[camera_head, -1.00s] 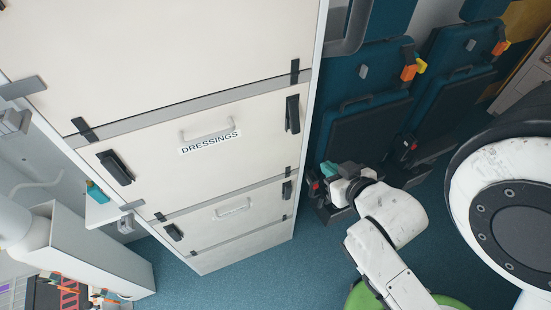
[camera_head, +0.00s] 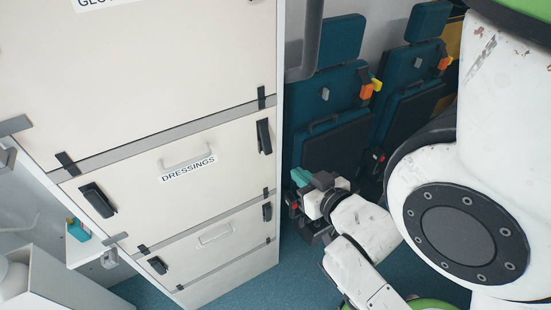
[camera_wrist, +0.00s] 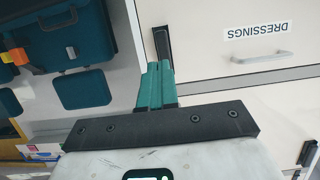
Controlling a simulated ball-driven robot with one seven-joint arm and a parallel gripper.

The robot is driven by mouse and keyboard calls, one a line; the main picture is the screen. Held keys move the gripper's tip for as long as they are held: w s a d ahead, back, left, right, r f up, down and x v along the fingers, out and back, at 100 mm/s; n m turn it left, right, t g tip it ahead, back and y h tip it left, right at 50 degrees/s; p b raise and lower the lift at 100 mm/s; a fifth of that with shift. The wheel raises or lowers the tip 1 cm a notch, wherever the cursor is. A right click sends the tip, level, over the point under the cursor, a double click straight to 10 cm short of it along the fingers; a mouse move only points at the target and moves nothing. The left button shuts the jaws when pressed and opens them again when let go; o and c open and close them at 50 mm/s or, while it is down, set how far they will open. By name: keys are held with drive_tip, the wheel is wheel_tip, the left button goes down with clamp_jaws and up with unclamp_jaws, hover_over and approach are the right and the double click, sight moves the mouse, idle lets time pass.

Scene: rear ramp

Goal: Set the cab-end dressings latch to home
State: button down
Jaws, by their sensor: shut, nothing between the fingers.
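The dressings door (camera_head: 215,190) is a cream panel with a grey handle and a DRESSINGS label; it looks closed. It has a black latch at each side: the left latch (camera_head: 97,199) and the right latch (camera_head: 264,136), on the side by the seats. Both latches stand lengthwise up the door, the left one looking more slanted. My gripper (camera_head: 300,177), with teal fingers, is right of and lower than the right latch, apart from it. The wrist view is upside down; there my shut, empty gripper (camera_wrist: 155,85) points towards that latch (camera_wrist: 162,45).
Another cream door (camera_head: 215,240) with its own latches (camera_head: 267,212) lies below. Teal folding seats (camera_head: 335,120) with orange buckles stand right of the cabinet, close behind my gripper. A grey rail (camera_head: 305,45) runs by the cabinet's upper right edge. Blue floor (camera_head: 240,292) shows below.

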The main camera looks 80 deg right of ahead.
sight(270, 150)
drive_tip(key=x, duration=1.1)
drive_tip(key=shift+w+r, duration=0.1)
drive_tip(key=shift+w+d, duration=0.2)
drive_tip(key=shift+d, duration=0.1)
drive_tip(key=shift+f, duration=0.2)
drive_tip(key=shift+w+d+f, duration=0.3)
drive_tip(key=shift+f, duration=0.25)
drive_tip(key=shift+r, duration=0.15)
drive_tip(key=shift+r+p, duration=0.75)
